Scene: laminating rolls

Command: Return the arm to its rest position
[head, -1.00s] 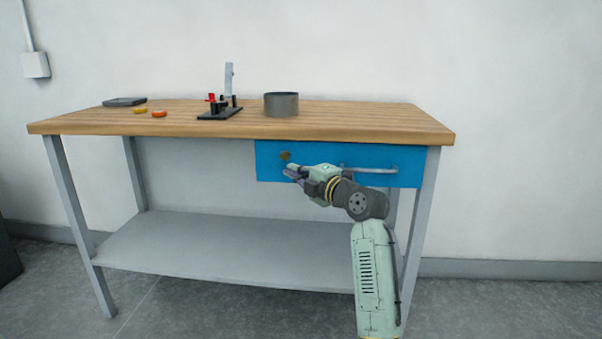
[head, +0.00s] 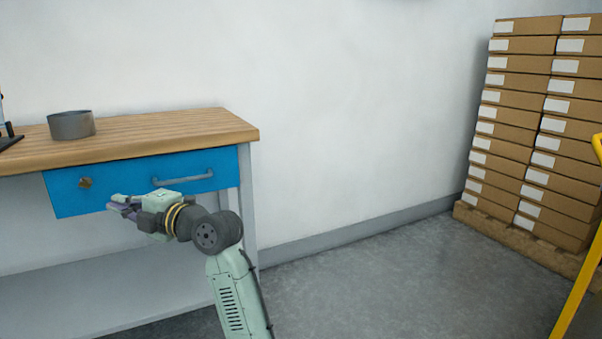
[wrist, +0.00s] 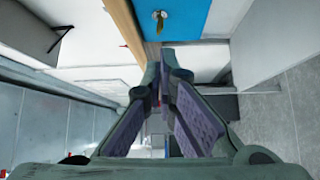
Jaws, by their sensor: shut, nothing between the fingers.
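My arm is folded in front of the workbench, with my gripper (head: 121,205) in front of the blue drawer (head: 118,186) and pointing left. My gripper is shut and empty. In the wrist view its two fingers (wrist: 167,75) come together at the tips, with purple pads on their inner faces. The drawer looks shut. It has a grey bar handle (head: 183,180) and a round brass-coloured lock (head: 85,183). The lock, with what looks like a key in it, also shows in the wrist view (wrist: 159,20). I cannot tell the exact gap between gripper and drawer.
A grey round container (head: 71,125) stands on the wooden bench top (head: 160,128). A lower shelf (head: 100,285) runs under it. Stacked cardboard boxes (head: 520,120) stand on a pallet at the right, near a yellow rail (head: 580,290). The floor (head: 390,280) between bench and boxes is clear.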

